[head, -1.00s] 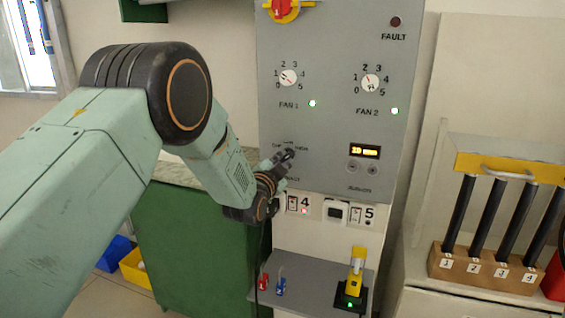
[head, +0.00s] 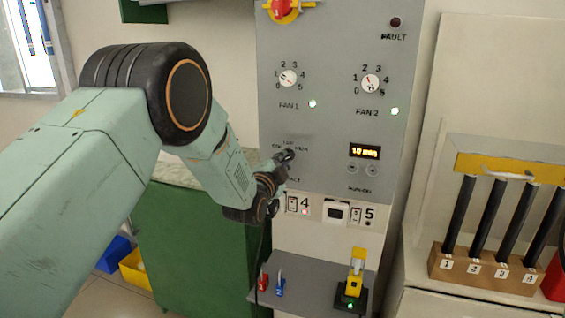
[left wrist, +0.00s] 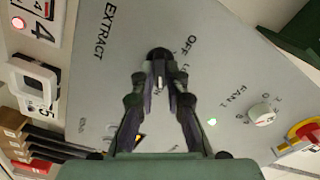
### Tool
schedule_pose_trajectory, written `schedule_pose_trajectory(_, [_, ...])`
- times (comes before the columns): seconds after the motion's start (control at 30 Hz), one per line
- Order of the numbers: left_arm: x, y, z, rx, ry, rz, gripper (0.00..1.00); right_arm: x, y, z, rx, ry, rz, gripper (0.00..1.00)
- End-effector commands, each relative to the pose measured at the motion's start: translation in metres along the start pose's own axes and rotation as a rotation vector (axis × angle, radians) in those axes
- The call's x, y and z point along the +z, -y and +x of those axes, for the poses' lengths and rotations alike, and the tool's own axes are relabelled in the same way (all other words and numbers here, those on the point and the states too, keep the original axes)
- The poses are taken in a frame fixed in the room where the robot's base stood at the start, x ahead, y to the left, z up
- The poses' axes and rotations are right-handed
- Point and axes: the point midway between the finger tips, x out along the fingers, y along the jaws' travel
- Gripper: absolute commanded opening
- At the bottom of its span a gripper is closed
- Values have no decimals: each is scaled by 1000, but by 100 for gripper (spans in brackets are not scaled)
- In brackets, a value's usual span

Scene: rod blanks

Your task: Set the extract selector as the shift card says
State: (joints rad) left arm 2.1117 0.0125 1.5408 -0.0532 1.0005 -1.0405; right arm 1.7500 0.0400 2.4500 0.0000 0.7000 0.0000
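The extract selector is a small black knob (left wrist: 158,53) on the grey control panel (left wrist: 105,75), with EXTRACT and OFF lettered near it. In the head view my left gripper (head: 285,157) is at this selector and hides most of it and part of its lettering. In the left wrist view the left gripper (left wrist: 159,72) has its two fingertips close together on either side of the knob, apparently closed on it. A small pale mark shows between the fingers, but I cannot read the knob's setting. My right gripper is not in view. I see no readable shift card.
Above are the FAN 1 dial (head: 288,78), FAN 2 dial (head: 371,83) and a red-and-yellow switch (head: 283,9). A lit display (head: 365,152) is to the right. Rocker switches and a shelf (head: 315,277) with a yellow device (head: 357,268) are below. A rod rack (head: 480,268) stands right.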

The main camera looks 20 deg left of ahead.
Motion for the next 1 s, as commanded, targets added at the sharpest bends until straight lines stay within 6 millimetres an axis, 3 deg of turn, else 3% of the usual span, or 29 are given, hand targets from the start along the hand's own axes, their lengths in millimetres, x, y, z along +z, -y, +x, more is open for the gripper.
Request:
schedule_pose_trajectory(0.27, [0, -1, 0, 2, 1, 0, 36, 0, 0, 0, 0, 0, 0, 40])
schedule_pose_trajectory(0.63, [0, 0, -3, 1, 0, -1, 36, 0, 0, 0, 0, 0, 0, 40])
schedule_pose_trajectory(1.0, [0, 0, -52, 3, 2, -1, 36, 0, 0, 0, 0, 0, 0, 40])
